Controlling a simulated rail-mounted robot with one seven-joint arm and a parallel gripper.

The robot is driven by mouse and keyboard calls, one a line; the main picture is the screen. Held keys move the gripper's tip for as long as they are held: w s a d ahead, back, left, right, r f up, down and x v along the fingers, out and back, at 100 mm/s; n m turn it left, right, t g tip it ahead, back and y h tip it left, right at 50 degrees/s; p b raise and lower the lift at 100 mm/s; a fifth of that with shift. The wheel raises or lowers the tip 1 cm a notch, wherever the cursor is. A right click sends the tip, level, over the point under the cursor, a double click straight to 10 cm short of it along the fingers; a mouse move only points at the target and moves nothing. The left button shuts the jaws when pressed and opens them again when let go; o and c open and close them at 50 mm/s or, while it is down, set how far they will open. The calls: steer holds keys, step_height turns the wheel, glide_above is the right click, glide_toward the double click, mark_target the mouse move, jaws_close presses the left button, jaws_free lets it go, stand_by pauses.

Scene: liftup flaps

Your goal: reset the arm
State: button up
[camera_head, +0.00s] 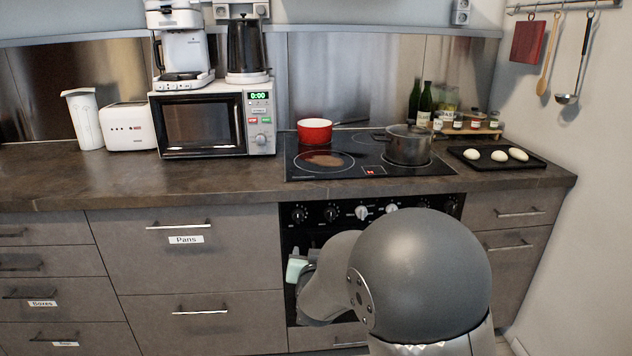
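My arm fills the lower middle of the head view, in front of the oven (330,220), and hides most of the oven door. Its large grey rounded link is nearest the camera, with lighter links reaching left and forward. At the left end of the arm, near the oven's left edge, a small pale green part and some dark metal show, seemingly at my gripper (298,272). The fingertips cannot be made out, and I cannot tell whether they touch the oven or hold anything.
The dark counter (200,183) carries a microwave (200,122), toaster (127,127), red pot (314,131), steel pot (408,146) and black tray (480,162) with pale rolls. Drawers (190,255) on the left appear shut. A wall stands at right.

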steer(key=s+d+r+g+p, duration=0.5)
steer(key=s, duration=0.7)
steer(key=s+d+r+n+g+h+p, duration=0.1)
steer(key=s+d+r+g+p, duration=0.3)
steer(key=s, duration=0.8)
steer(key=s+d+r+g+p, duration=0.5)
steer(key=s+d+r+p, duration=0.2)
steer(key=s, duration=0.5)
steer(key=shift+d+r+n+g+p, duration=0.3)
steer(key=shift+d+r, duration=0.1)
steer(key=shift+d, duration=0.3)
